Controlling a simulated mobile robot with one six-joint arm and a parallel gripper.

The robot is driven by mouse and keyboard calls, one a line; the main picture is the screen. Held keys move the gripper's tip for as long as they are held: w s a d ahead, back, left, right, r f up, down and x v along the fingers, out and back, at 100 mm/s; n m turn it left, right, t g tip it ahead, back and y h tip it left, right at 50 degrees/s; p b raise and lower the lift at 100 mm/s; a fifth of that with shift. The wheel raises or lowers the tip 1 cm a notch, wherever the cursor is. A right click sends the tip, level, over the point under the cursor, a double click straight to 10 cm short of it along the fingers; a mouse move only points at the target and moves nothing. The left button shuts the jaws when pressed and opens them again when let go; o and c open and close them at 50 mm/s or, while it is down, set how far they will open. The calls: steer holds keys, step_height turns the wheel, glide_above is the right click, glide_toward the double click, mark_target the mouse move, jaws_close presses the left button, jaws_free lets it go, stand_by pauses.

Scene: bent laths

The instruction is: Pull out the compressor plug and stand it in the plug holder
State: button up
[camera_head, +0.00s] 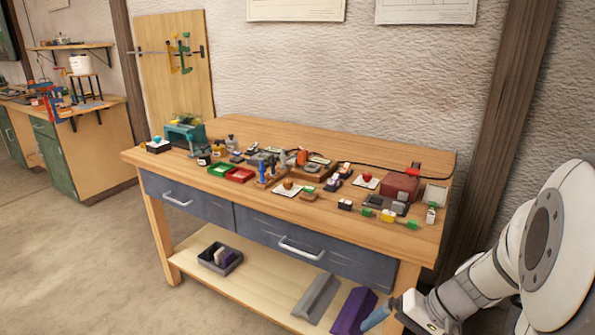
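A dark red box (400,187) stands at the right end of the workbench, with a small bright red piece at its back right corner. A black cable (372,165) runs along the back of the bench top and ends near this box. The compressor plug and the plug holder are too small to tell apart among the small items. My arm comes in from the right. Its end, with my gripper (385,314), is low at the bottom edge, in front of the bench and well below its top. The fingers are unclear and I cannot tell their opening.
The workbench top (270,127) is crowded with small blocks, a green tray (221,168), a red tray (240,175) and a teal machine (186,132). Floor at left is free.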

steer(key=s+a+r+n+h+p, duration=0.1)
steer(key=r+h+p, duration=0.1)
steer(key=r, duration=0.4)
steer(key=s+a+r+n+t+h+p, duration=0.1)
steer(key=s+a+r+h+p, duration=0.1)
steer(key=r+p, duration=0.2)
steer(key=s+a+r+n+h+p, duration=0.1)
steer(key=a+r+n+h+p, duration=0.1)
steer(key=r, duration=0.7)
steer(key=shift+s+r+p, duration=0.3)
steer(key=shift+s+p, duration=0.1)
steer(key=shift+p, duration=0.45)
